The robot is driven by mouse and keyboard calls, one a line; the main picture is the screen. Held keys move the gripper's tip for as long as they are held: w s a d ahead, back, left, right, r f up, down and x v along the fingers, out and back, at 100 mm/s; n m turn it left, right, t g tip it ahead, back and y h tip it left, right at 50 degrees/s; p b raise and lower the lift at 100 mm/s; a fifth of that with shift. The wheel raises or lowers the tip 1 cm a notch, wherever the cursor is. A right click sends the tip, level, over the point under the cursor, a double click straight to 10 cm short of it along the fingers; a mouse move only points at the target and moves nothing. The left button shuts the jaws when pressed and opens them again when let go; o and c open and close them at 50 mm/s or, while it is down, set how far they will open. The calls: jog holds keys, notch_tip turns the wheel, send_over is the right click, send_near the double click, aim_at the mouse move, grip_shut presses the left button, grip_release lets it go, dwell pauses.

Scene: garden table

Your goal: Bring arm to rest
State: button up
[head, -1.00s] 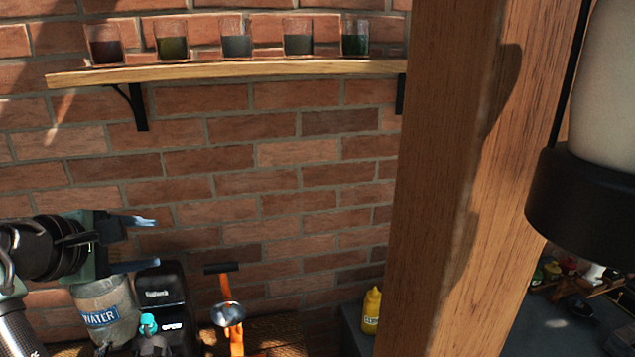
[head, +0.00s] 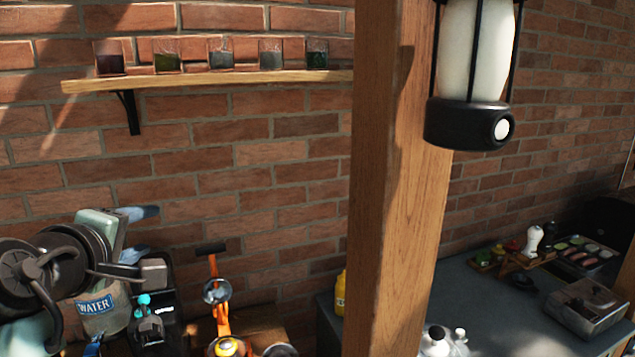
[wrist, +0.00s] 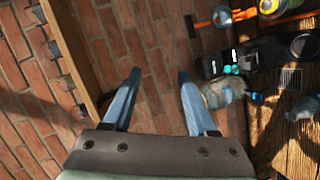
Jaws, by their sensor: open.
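My gripper shows in the wrist view (wrist: 158,92) with its two blue fingers spread apart and nothing between them. Brick wall lies beyond the fingers. In the head view my gripper (head: 140,232) is at the lower left, in front of the wall and above the bucket labelled WATER (head: 97,306). The bucket also shows in the wrist view (wrist: 222,92), just past the right finger; I cannot tell whether they touch. My wrist partly hides the fingers in the head view.
A wooden shelf (head: 200,80) with several glass jars hangs on the wall. A wooden post (head: 385,200) stands right of centre, with a lantern (head: 468,122) on it. A dark counter (head: 490,310) holds a condiment rack and a metal box (head: 590,305). An orange-handled tool (head: 221,318) stands near the bucket.

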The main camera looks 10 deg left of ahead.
jog(key=w+d+r+m+t+b, duration=0.25)
jog(key=d+m, duration=0.25)
jog(key=d, duration=0.4)
jog(key=s+d+r+m+t+h+b, duration=0.1)
jog(key=s+d+r+m+t, duration=0.2)
jog(key=d, duration=0.5)
jog(key=s+d+r+m+t+h+b, duration=0.1)
jog(key=s+d+r+m+t, duration=0.3)
jog(key=d, duration=0.4)
jog(key=s+d+r+m+t+h+b, duration=0.2)
jog(key=s+d+r+m+t+b, duration=0.1)
jog(key=d, duration=0.6)
jog(key=s+r+m+t, duration=0.1)
jog(key=s+r+m, duration=0.1)
jog(key=s+m, duration=0.1)
jog(key=shift+s+r, duration=0.25)
jog(key=shift+s, duration=0.3)
